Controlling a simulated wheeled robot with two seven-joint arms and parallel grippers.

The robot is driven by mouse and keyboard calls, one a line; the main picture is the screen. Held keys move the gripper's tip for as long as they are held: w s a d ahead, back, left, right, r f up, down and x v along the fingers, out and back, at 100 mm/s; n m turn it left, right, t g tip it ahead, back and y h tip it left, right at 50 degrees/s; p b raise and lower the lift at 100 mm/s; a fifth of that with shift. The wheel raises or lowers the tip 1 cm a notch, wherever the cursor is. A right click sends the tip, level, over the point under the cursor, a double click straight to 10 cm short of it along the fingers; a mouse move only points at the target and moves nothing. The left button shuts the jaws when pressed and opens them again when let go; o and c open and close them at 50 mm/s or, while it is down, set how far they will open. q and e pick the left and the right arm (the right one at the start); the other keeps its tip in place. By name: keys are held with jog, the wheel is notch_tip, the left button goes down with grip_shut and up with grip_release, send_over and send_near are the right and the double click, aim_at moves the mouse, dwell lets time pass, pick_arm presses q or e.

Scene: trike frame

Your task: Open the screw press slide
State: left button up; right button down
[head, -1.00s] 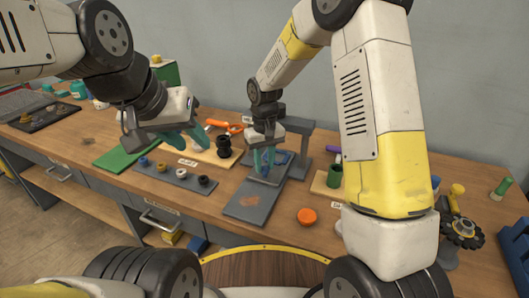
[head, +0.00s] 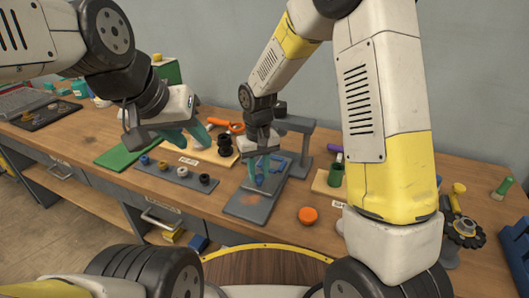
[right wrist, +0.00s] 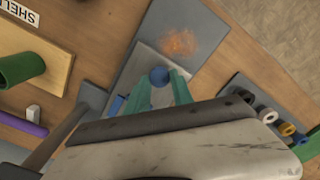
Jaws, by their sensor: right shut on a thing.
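The screw press stands at the middle of the bench, with a dark grey upright frame (head: 304,150) at the back and a flat grey base plate (head: 236,208). Its lighter grey slide (right wrist: 148,62) lies on the base and carries a blue knob (right wrist: 159,76). My right gripper (head: 262,178) is over the slide, its green fingers shut on the blue knob; they flank it in the right wrist view (right wrist: 160,88). The slide is partly hidden by the gripper. My left gripper (head: 186,136) is open and empty above the bench, left of the press.
A dark strip with several coloured rings (head: 176,174) lies left of the press. An orange disc (head: 308,215) sits at its front right. A green cup (head: 336,174) stands on a wooden board to the right. The base's front part with a reddish patch (right wrist: 180,42) is clear.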

jog(key=s+a, duration=0.1)
jog(key=s, duration=0.2)
jog(key=s+a, duration=0.1)
jog(key=s, duration=0.2)
jog(key=s+a, duration=0.1)
jog(key=s, duration=0.2)
jog(key=shift+a, duration=0.35)
jog(key=c, duration=1.1)
grip_release()
notch_tip(320, 180, up, 8)
jog(key=shift+f, duration=0.1)
jog(key=s+d+r+m+t+y, duration=0.1)
jog(key=s+d+r+m+t, duration=0.1)
jog(key=d+r, duration=0.5)
jog(key=s+d+r+m+t+y, duration=0.1)
jog(key=s+d+r+t, duration=0.3)
jog(key=d, duration=0.9)
notch_tip(320, 180, up, 4)
jog(key=shift+s+r+m, duration=0.15)
jog(key=shift+s+m, duration=0.35)
jog(key=shift+s, duration=0.65)
